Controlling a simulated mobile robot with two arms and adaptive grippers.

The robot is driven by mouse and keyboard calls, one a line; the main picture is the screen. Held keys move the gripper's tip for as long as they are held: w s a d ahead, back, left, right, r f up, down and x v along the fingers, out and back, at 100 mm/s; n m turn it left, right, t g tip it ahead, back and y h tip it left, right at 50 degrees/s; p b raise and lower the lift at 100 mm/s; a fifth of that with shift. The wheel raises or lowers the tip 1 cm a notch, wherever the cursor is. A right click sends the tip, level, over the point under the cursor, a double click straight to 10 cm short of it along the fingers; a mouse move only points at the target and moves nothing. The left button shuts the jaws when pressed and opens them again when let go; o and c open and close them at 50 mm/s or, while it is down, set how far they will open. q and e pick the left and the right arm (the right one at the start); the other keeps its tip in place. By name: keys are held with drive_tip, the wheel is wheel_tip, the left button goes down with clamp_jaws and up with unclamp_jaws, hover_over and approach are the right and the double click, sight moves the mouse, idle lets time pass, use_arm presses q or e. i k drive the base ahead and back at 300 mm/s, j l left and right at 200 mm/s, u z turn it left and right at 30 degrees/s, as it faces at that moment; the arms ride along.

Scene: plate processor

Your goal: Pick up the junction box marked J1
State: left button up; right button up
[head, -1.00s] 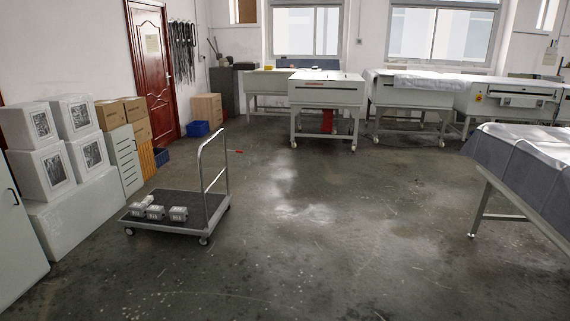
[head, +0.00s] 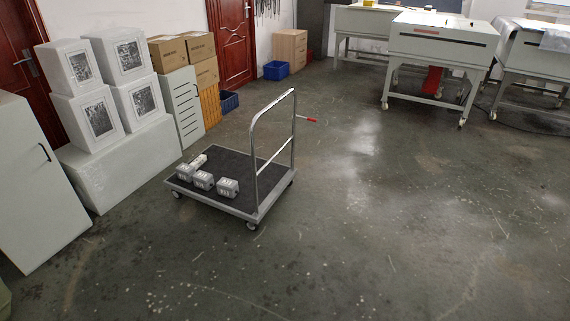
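Several small grey junction boxes sit on the dark deck of a platform trolley (head: 236,168) in the head view. Three stand in a row near its front edge: a left box (head: 184,172), a middle box (head: 203,180) and a right box (head: 228,188). Another pale box or piece (head: 198,161) lies behind the left one. They bear dark markings, too small to read, so I cannot tell which is J1. Neither of my grippers shows in this view.
The trolley's upright handle (head: 274,150) rises at its right side. White boxes (head: 98,113) and a white cabinet (head: 28,190) stand at the left. Grey-white machines (head: 441,45) stand at the back right. The floor (head: 370,220) in front and to the right is clear.

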sight(202, 180)
drive_tip(key=i+l+u, duration=0.1)
drive_tip(key=i+u, duration=0.25)
drive_tip(key=i+l+u, duration=0.35)
drive_tip(key=i, duration=0.25)
drive_tip(key=i+j, duration=0.3)
drive_tip(key=i, duration=0.2)
drive_tip(key=i+j+z, duration=0.1)
drive_tip(key=i+j, duration=0.25)
drive_tip(key=i, duration=0.2)
drive_tip(key=i+j+z, duration=0.1)
drive_tip(key=i+j, duration=0.25)
drive_tip(key=i, duration=0.15)
